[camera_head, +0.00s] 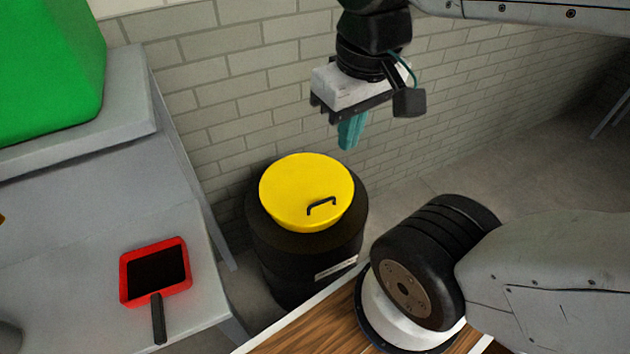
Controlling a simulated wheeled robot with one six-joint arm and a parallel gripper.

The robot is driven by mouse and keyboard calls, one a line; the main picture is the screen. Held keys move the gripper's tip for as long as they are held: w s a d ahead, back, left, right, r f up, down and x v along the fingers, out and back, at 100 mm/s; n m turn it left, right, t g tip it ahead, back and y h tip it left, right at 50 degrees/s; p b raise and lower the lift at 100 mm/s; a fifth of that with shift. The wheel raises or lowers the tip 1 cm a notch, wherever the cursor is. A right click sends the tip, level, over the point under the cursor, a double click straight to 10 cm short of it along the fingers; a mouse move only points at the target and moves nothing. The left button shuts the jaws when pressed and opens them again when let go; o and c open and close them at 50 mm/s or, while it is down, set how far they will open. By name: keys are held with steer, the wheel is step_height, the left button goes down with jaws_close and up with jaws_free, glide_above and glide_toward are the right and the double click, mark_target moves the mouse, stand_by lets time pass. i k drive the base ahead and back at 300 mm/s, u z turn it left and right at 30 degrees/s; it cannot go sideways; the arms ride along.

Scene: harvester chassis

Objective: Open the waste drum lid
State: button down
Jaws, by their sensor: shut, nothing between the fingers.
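The waste drum (285,262) is a black barrel standing on the floor near the brick wall. Its round yellow lid (290,185) lies on top and looks closed. A dark bar handle (321,206) stands up from the lid near its front right edge. My gripper (350,132) hangs above and to the right of the lid, with its teal fingers pointing down. The fingers are together and empty, apart from the handle and the lid.
A grey table (90,215) stands at the left with a red dustpan (155,272) on it. A green container (45,65) sits on a raised grey shelf at the upper left. The brick wall (240,90) runs close behind the drum. Open floor (500,160) lies to the right.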

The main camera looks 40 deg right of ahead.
mark_target(306, 190)
steer(key=z, duration=1.9)
steer(key=k, duration=1.05)
steer(key=u, duration=2.05)
